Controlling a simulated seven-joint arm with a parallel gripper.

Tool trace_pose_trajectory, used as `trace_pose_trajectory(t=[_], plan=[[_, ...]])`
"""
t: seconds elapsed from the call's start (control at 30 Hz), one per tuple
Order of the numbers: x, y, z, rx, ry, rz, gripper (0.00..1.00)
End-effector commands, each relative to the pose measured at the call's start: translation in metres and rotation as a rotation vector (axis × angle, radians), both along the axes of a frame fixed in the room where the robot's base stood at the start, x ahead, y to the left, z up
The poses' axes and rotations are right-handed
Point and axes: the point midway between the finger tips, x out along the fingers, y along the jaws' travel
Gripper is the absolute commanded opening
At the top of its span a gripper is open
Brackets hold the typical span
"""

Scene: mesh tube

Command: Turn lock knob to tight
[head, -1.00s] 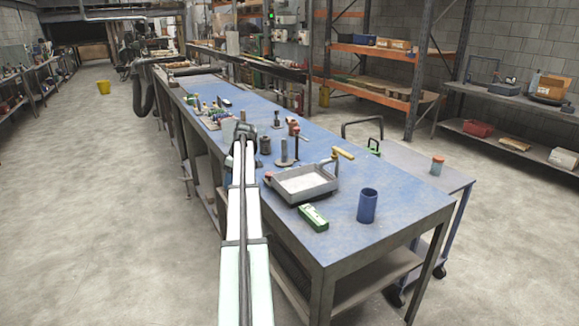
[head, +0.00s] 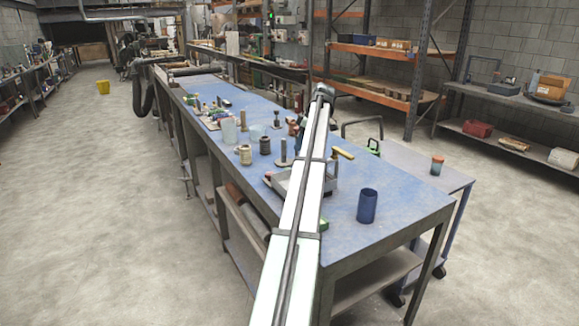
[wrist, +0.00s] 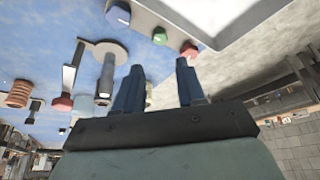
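I cannot tell for certain which part is the lock knob. In the wrist view a red round knob (wrist: 189,48), a green one (wrist: 160,34) and a blue one (wrist: 119,15) lie in a row beside a pale tray edge. A grey post on a round base (wrist: 105,50) is left of my fingers, with a red faceted knob (wrist: 62,103) farther left.
My arm hides part of the grey tray (head: 281,183) on the blue bench. A blue cup (head: 367,205) stands near the front right. Spools (head: 265,146), translucent cups (head: 229,130) and small parts stand farther back. A trolley (head: 440,180) stands at the right.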

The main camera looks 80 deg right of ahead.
Motion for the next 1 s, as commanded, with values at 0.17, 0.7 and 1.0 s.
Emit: trace_pose_trajectory(t=[0.17,0.7,1.0], plan=[[0.012,0.001,-0.031,0.002,0.0,0.0,0.39],[0.041,0.0,-0.1,0.0,0.0,-0.001,0.39],[0.044,0.0,-0.105,-0.001,0.0,-0.001,0.39]])
